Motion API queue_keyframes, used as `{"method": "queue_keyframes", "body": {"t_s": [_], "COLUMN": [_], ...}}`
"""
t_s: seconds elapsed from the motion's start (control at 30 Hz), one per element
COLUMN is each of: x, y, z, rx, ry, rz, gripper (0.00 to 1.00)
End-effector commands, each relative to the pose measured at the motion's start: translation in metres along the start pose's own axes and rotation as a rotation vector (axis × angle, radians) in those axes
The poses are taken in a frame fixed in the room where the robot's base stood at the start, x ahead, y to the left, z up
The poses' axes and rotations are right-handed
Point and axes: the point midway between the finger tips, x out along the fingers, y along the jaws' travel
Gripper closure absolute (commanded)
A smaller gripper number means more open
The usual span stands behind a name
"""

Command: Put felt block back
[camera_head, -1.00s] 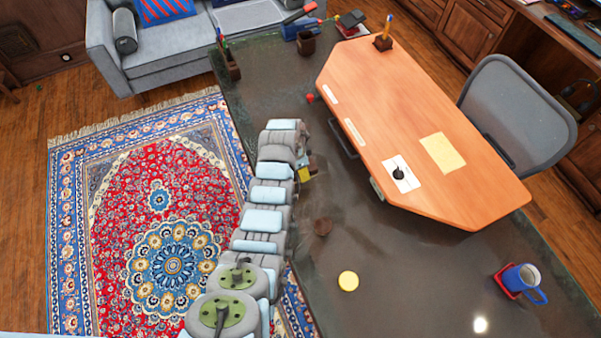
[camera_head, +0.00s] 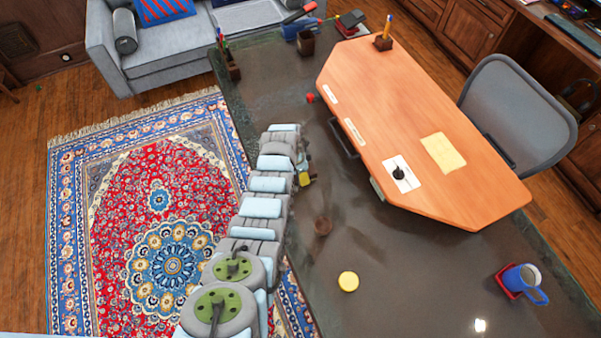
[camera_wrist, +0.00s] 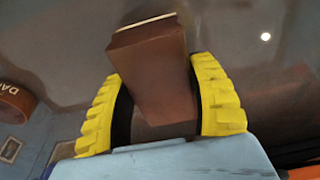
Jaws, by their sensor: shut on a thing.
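The felt block, a brown block with a pale strip along its far end (camera_wrist: 150,75), is between the yellow fingers of my gripper (camera_wrist: 165,105) in the wrist view. The fingers are shut on its sides, and its far end sticks out beyond them. In the head view my gripper (camera_head: 305,180) is over the dark glossy desk (camera_head: 400,270), left of the raised wooden top. The block is too small there to make out clearly. I cannot tell how high it is above the desk.
A raised orange wooden top (camera_head: 400,110) stands to the right. A blue mug (camera_head: 522,277) is at right. The front middle is largely clear.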

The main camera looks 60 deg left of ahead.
Motion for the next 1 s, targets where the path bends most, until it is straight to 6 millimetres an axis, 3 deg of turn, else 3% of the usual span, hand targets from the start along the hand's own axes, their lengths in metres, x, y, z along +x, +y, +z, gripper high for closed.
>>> {"method": "queue_keyframes", "body": {"t_s": [0.03, 0.07, 0.13, 0.17, 0.67, 1.0], "x": [0.003, 0.003, 0.002, 0.002, -0.005, -0.029], "y": [0.0, 0.0, 0.0, 0.0, 0.0, -0.002], "z": [0.0, 0.001, 0.001, 0.0, 0.0, -0.001], "rx": [0.0, 0.0, 0.0, 0.0, 0.0, -0.001], "ry": [0.0, 0.0, 0.0, 0.0, 0.0, 0.003], "rz": [0.0, 0.0, 0.0, 0.0, 0.001, -0.005], "gripper": [0.79, 0.39, 0.19, 0.15, 0.15, 0.15]}}
